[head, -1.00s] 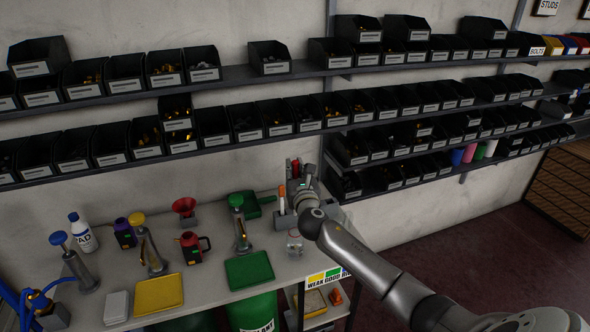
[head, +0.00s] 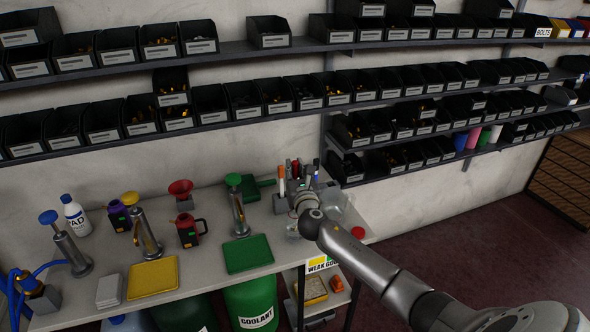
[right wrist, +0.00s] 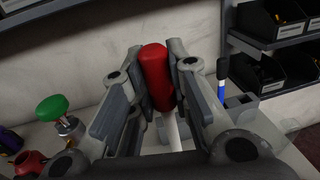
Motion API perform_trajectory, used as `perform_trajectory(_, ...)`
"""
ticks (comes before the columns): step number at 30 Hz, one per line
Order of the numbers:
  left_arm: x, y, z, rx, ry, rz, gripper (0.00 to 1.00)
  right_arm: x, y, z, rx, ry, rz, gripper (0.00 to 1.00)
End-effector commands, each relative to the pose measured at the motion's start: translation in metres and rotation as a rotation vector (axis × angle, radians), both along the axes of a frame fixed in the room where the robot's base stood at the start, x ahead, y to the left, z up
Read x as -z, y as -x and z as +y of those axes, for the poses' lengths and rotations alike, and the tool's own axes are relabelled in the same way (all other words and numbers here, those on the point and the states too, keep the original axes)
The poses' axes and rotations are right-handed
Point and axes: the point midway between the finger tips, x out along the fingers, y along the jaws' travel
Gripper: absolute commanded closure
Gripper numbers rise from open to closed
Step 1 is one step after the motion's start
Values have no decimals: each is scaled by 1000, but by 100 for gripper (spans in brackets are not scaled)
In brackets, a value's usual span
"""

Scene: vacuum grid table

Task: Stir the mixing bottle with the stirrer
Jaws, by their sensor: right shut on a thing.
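My right gripper (right wrist: 160,85) is shut on the red handle (right wrist: 155,75) of what looks like the stirrer. A pale shaft runs down from the handle between the fingers. In the head view the right gripper (head: 306,180) is at the holder at the table's right end, and its fingers are too small to make out. A small clear vessel (head: 292,232), perhaps the mixing bottle, stands just in front, partly hidden by my right wrist. Its contents cannot be told. My left gripper is in neither current view.
An orange-and-white pen (head: 281,181) stands left of the gripper, and a blue marker (right wrist: 222,80) stands right of it. A green tray (head: 248,254), yellow tray (head: 153,277) and dispensers occupy the table's left and middle. Shelves of black bins (head: 400,155) lie behind.

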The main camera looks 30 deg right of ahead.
Motion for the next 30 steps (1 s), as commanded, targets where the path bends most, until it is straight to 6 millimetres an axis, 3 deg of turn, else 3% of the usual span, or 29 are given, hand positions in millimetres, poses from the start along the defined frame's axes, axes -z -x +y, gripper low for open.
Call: perform_trajectory(30,70,1,0,1,0,1,60,85,0,0,0,1,0,97)
